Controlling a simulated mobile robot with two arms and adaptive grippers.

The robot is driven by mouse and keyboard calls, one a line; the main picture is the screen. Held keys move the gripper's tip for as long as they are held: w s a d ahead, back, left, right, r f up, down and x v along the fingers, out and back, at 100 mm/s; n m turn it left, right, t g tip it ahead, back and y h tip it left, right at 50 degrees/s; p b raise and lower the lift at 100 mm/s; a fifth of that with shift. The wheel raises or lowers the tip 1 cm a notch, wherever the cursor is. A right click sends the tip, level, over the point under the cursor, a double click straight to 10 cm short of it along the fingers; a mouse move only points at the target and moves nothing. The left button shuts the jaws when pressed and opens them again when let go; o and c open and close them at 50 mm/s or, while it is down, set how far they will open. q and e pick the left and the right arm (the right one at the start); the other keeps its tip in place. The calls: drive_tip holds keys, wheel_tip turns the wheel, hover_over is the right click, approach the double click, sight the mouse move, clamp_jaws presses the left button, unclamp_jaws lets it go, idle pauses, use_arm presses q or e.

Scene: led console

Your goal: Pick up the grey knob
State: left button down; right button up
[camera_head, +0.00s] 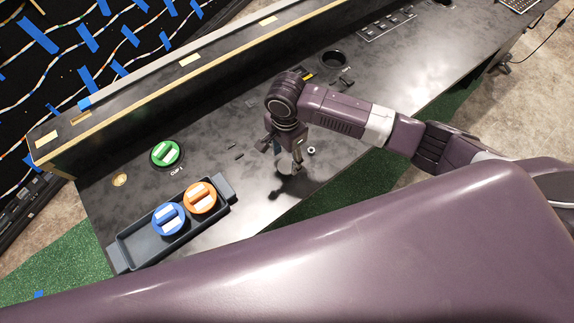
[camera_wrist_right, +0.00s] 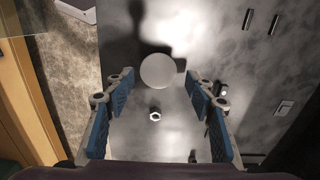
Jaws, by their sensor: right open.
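A round pale grey disc, which looks like the grey knob (camera_wrist_right: 158,71), lies on the dark console top in the right wrist view. My right gripper (camera_wrist_right: 160,88) is open, with its blue-padded fingers on either side of the disc in the picture and nothing held between them. In the head view, my right gripper (camera_head: 283,156) points down over the middle of the console top. A pale patch under it may be the knob, mostly hidden by the fingers. The height gap cannot be told exactly. My left gripper is not in view.
A dark tray (camera_head: 124,243) holds a blue knob (camera_head: 168,218) and an orange knob (camera_head: 200,197). A green knob (camera_head: 165,153) sits behind it. A small pale ring (camera_head: 311,150) lies right of the gripper. A dark round opening (camera_head: 332,59) and switches are farther back.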

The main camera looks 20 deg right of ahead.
sight(287, 165)
drive_tip(key=shift+s+f, duration=0.1)
drive_tip(key=shift+f, duration=1.75)
drive_tip(key=c, duration=1)
drive_tip(key=shift+r, duration=0.1)
